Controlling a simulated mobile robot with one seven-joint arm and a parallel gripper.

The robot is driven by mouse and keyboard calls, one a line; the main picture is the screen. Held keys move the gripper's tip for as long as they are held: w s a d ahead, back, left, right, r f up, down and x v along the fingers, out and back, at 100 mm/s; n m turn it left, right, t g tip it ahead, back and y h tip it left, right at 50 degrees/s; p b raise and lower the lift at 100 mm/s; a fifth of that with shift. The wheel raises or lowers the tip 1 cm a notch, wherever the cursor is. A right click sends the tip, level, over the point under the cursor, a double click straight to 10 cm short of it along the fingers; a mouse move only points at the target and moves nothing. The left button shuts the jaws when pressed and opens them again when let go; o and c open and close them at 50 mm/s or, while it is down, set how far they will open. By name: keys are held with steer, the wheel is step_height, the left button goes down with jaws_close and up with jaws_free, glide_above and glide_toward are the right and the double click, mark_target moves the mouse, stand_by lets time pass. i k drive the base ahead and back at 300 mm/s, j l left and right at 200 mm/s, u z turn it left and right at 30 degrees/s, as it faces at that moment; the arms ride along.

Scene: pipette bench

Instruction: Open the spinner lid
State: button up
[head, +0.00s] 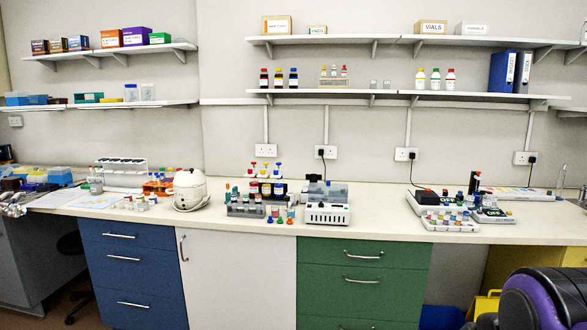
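The spinner (188,192) appears to be the small cream-white rounded device on the bench, left of the middle, above the white cupboard door. Its domed lid (188,178) sits on top and looks closed, though it is too small to be certain. A thin dark cord or handle runs at its left side. My gripper is not in view. A black and purple rounded part at the lower right looks like a link of my arm, well away from the spinner.
Tube racks (262,208) stand right of the spinner, beside a white block device (327,213). Small bottles (140,203) and an orange rack (158,187) stand to its left. Bare worktop (385,211) lies farther right. Shelves (340,91) hang above the bench.

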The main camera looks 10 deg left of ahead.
mark_target(191, 177)
steer(key=i+j, duration=0.35)
steer(key=j, duration=0.2)
steer(key=i+j, duration=0.75)
steer(key=j, duration=0.3)
steer(key=i+j, duration=0.35)
steer(key=j, duration=0.2)
steer(key=i+j, duration=0.4)
steer(key=j, duration=0.1)
